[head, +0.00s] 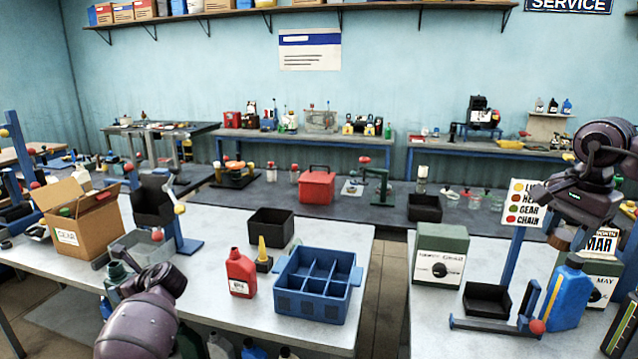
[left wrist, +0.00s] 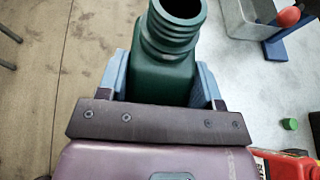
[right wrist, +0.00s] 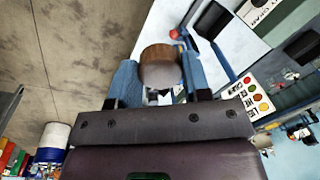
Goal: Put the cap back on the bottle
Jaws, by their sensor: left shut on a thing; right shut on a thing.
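A dark green bottle (left wrist: 165,60) with an open, threaded, uncapped neck is held between the fingers of my left gripper (left wrist: 163,80). In the head view the bottle (head: 113,275) shows partly behind my left arm, at the table's front edge. A small green cap (left wrist: 291,124) lies on the pale tabletop in the left wrist view, right of the gripper and apart from it. My right gripper (right wrist: 160,80) is shut on a brown, rounded object with a grey face (right wrist: 160,66). In the head view that gripper (head: 572,215) is raised above the right table.
A red bottle (head: 241,272) and a blue compartment crate (head: 318,306) stand on the left table. A grey tray (head: 148,250) and a cardboard box (head: 80,222) are farther left. A blue jug (head: 566,297) stands below my right gripper. A gap separates the tables.

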